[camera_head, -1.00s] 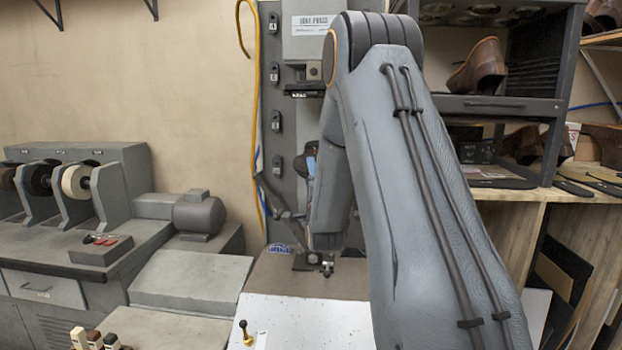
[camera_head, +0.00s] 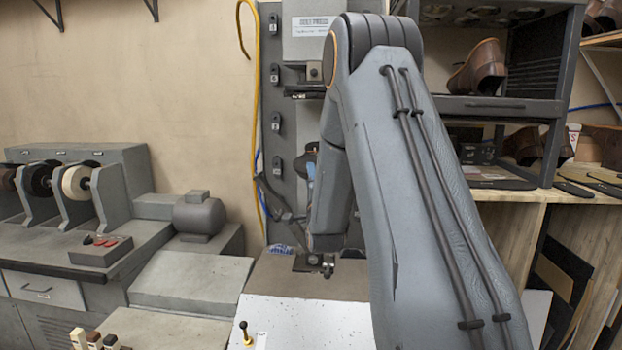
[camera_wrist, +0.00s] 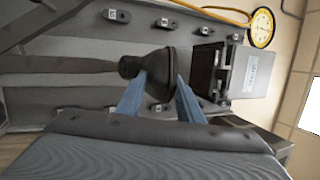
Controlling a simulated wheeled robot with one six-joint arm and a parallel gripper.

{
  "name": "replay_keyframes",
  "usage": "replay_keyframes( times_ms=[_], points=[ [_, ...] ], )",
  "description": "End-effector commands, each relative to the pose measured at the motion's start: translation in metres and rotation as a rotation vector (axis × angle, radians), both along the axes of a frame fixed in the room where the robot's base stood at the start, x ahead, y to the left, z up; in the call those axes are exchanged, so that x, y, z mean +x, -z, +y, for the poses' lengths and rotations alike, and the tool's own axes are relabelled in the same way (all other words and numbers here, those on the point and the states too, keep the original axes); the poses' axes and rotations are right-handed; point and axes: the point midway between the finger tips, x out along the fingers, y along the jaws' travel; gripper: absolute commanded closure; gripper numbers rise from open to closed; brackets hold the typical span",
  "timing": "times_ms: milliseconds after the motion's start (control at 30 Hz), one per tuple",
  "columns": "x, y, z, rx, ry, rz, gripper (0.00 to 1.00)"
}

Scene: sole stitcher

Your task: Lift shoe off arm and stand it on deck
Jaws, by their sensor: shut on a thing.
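The dark shoe (camera_wrist: 156,64) shows in the wrist view between the two blue fingers of my gripper (camera_wrist: 162,82), which is shut on it. Part of the shoe is hidden by the fingers. In the head view a small dark part of the shoe (camera_head: 304,160) shows left of my arm, in front of the grey machine column. The rest is behind my arm. I cannot tell whether the shoe touches the machine's arm. A flat brownish surface (camera_head: 300,276) lies low in front of the machine, with a speckled white surface (camera_head: 305,322) nearer to me.
The grey machine column (camera_head: 282,195) with its label stands behind my arm. A yellow cable (camera_head: 258,110) runs down its left side. A bench with grinding wheels (camera_head: 78,180) stands left. A dark rack (camera_head: 500,108) holding shoes stands right. A small black-knobbed lever (camera_head: 244,330) rises in front.

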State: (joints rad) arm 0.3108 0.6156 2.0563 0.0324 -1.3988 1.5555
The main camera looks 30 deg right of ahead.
Motion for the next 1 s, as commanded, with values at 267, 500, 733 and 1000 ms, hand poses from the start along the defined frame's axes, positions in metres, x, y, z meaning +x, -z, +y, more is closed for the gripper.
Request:
replay_keyframes(
  times_ms=[267,500,733,1000],
  points=[
    [0.005,-0.012,-0.002,-0.005,0.0,-0.015,1.0],
    [0.009,-0.02,-0.006,-0.006,0.002,-0.017,1.0],
    [0.01,-0.021,-0.008,-0.006,0.005,-0.016,1.0],
    [0.01,-0.021,-0.009,-0.006,0.008,-0.015,1.0]
  ],
)
